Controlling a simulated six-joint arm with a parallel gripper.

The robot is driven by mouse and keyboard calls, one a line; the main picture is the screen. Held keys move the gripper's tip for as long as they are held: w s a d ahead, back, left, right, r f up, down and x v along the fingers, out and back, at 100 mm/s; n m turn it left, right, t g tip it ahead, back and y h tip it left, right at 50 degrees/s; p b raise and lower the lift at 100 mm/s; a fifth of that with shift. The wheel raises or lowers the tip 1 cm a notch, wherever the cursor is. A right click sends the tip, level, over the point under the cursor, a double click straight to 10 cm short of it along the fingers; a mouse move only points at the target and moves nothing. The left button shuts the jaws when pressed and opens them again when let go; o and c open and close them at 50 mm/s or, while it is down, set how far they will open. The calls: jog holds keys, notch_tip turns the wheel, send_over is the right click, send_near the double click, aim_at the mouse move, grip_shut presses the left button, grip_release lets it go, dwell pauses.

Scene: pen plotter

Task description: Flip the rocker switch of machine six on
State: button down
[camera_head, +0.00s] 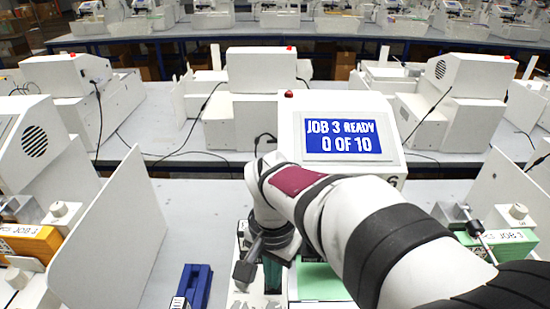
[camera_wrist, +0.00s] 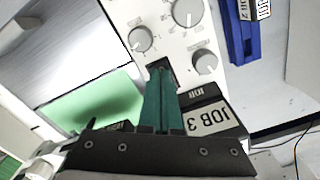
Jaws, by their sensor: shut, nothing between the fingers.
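Machine six (camera_head: 290,130) stands in the middle of the head view. Its lit blue screen (camera_head: 343,136) reads "JOB 3 READY 0 OF 10", and a figure that looks like a 6 is partly hidden by my arm. My gripper (camera_head: 272,280) points down over the panel in front of the screen. In the wrist view my gripper's teal fingers (camera_wrist: 160,80) are shut and empty. Their tips are at a small black part, apparently the rocker switch (camera_wrist: 153,62), on the white panel (camera_wrist: 175,45). The fingers cover much of it, so its position and any contact cannot be told.
Several grey knobs (camera_wrist: 140,40) surround the fingertips. A "JOB 3" label (camera_wrist: 213,119) and a green sheet (camera_wrist: 105,108) lie close by. A blue object (camera_head: 193,286) is on the left. White partitions (camera_head: 112,235) stand on either side, with other machines beyond.

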notch_tip(320, 180, up, 7)
dwell(0.5)
jog(key=shift+y, duration=0.4)
jog(key=s+d, duration=0.1)
jog(key=s, duration=0.1)
jog(key=s+d+f, duration=0.1)
jog(key=s+d, duration=0.1)
jog(key=s, duration=0.1)
jog(key=s+d, duration=0.2)
jog(key=shift+s+f, duration=0.2)
jog(key=s+d+f+y, duration=0.1)
jog(key=s+f, duration=0.4)
jog(key=s, duration=0.5)
jog(key=shift+d, duration=0.65)
jog(key=shift+s, duration=0.1)
